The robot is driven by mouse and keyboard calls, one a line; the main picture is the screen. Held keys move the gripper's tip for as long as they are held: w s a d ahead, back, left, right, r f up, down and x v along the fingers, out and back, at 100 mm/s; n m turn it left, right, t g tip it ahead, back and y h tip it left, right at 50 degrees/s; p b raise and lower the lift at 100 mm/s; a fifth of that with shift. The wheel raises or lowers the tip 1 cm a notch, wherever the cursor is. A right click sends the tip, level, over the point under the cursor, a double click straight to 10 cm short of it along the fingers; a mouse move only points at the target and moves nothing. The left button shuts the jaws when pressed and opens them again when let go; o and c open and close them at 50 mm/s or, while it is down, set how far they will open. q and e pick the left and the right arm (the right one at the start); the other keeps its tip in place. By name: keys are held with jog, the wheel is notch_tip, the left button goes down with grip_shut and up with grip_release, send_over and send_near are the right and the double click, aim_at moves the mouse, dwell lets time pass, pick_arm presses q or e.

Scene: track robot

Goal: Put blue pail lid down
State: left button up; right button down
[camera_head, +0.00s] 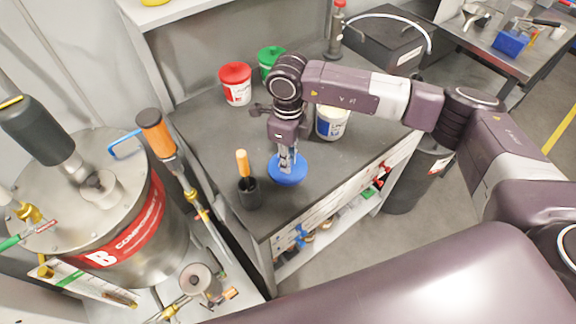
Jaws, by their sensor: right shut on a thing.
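The blue pail lid (288,174) is at the front part of the dark workbench top (215,135). My right gripper (287,160) points down over it and is shut on it at the middle. I cannot tell if the lid touches the bench or hangs just above it. A white pail (331,124) stands behind my right wrist, partly hidden by the arm; its top is mostly covered. My left gripper is not in view.
A red-lidded pail (236,84) and a green-lidded pail (270,58) stand at the back. A black holder with an orange-handled tool (248,190) stands left of the lid. A large metal tank (120,235) fills the left. A dark bin (415,180) stands right.

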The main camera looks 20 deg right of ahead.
notch_tip(320, 180, down, 4)
jog(key=shift+f+p, duration=0.1)
jog(key=shift+p, duration=0.45)
jog(key=shift+f, duration=0.3)
jog(key=shift+f, duration=0.15)
jog(key=c, duration=1.9)
grip_release()
